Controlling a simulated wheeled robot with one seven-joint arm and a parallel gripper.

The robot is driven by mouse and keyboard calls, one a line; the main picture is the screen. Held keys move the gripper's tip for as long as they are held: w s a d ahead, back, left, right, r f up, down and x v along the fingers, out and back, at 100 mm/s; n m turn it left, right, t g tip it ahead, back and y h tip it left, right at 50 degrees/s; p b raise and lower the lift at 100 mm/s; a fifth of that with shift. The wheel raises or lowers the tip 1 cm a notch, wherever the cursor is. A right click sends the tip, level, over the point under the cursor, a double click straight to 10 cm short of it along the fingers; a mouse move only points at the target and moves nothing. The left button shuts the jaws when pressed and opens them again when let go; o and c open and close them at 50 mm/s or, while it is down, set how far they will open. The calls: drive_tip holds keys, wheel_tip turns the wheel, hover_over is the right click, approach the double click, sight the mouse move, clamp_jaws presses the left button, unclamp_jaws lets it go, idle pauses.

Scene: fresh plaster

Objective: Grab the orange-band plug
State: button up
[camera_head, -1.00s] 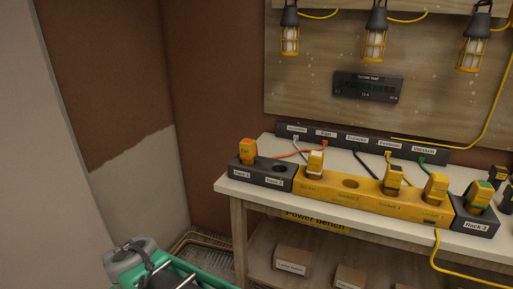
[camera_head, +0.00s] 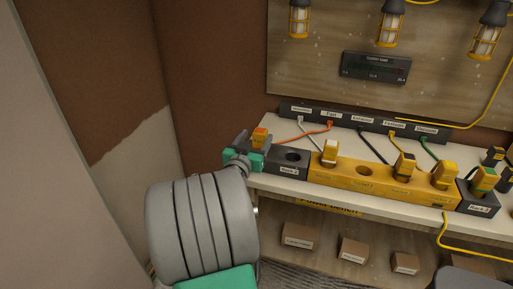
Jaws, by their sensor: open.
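The orange-band plug (camera_head: 260,134) stands upright at the left end of the dark rack block, with an orange cord running to the label strip behind. My gripper (camera_head: 255,142) is at this plug, its dark fingers open and on either side of it. I cannot tell whether the fingers touch it. The gripper and my wrist hide the plug's lower part and the left end of the block.
The dark block's second hole (camera_head: 293,156) is empty. To the right, a yellow power strip (camera_head: 383,184) holds white-band, dark-band and yellow plugs, with one empty hole (camera_head: 364,171). A green-band plug (camera_head: 484,180) stands in the right rack. Lamps (camera_head: 388,25) hang above the bench.

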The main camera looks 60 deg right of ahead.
wheel_tip(320, 180, down, 3)
drive_tip(key=shift+w+d+r+b, duration=0.1)
drive_tip(key=shift+r+b, duration=0.05)
drive_tip(key=shift+b, duration=0.6)
drive_tip(key=d, duration=0.2)
drive_tip(key=d+p, duration=0.1)
drive_tip(key=d, duration=0.2)
drive_tip(key=w+d, duration=0.1)
drive_tip(key=d, duration=0.1)
drive_tip(key=shift+d+p, duration=0.35)
drive_tip(key=shift+p, duration=0.05)
drive_tip(key=shift+c, duration=0.4)
clamp_jaws()
